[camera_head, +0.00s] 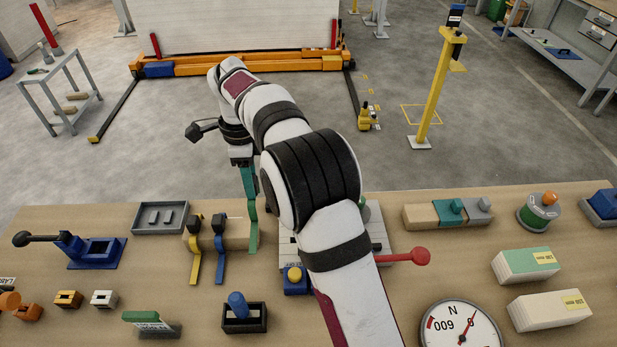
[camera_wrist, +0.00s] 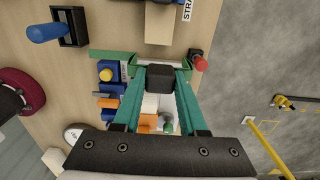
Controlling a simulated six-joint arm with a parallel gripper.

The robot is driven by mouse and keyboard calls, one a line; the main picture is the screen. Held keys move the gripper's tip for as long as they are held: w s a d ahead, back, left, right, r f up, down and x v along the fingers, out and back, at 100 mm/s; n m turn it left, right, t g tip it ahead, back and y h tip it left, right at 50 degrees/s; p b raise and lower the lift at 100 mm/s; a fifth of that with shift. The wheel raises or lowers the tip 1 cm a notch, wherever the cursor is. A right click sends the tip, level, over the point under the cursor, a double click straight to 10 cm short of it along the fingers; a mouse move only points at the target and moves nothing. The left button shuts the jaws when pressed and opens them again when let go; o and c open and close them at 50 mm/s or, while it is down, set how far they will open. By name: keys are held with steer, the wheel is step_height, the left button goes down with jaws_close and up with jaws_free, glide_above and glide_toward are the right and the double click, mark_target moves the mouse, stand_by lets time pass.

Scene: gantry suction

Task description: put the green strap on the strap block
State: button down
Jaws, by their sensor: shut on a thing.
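The green strap (camera_head: 253,238) hangs down from my gripper (camera_head: 249,192) at the right end of the strap block. My gripper's teal fingers are closed on the strap's black head, seen between the fingertips (camera_wrist: 160,79) in the wrist view; the green band (camera_wrist: 112,56) shows behind it. The wooden strap block (camera_head: 236,232) stands on the bench, with a yellow strap (camera_head: 194,262) and a blue strap (camera_head: 219,260) hanging over its front. The block (camera_wrist: 160,24) also shows at the top of the wrist view. I cannot tell whether the green strap touches the block.
A grey tray (camera_head: 160,231) lies left of the block. A blue unit with a yellow button (camera_head: 293,274) and a red-knobbed lever (camera_head: 420,257) are to the right. A blue-handled holder (camera_head: 244,320) stands in front. Bare bench lies between these things.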

steer(key=a, duration=0.3)
steer(key=shift+s+a+f, duration=0.15)
steer(key=shift+s+a, duration=0.1)
steer(key=shift+a, duration=0.05)
steer(key=shift+f, duration=0.1)
glide_toward(245, 227)
steer(key=shift+f, duration=3.1)
stand_by(0.8)
steer(key=shift+c, duration=1.9)
jaws_free()
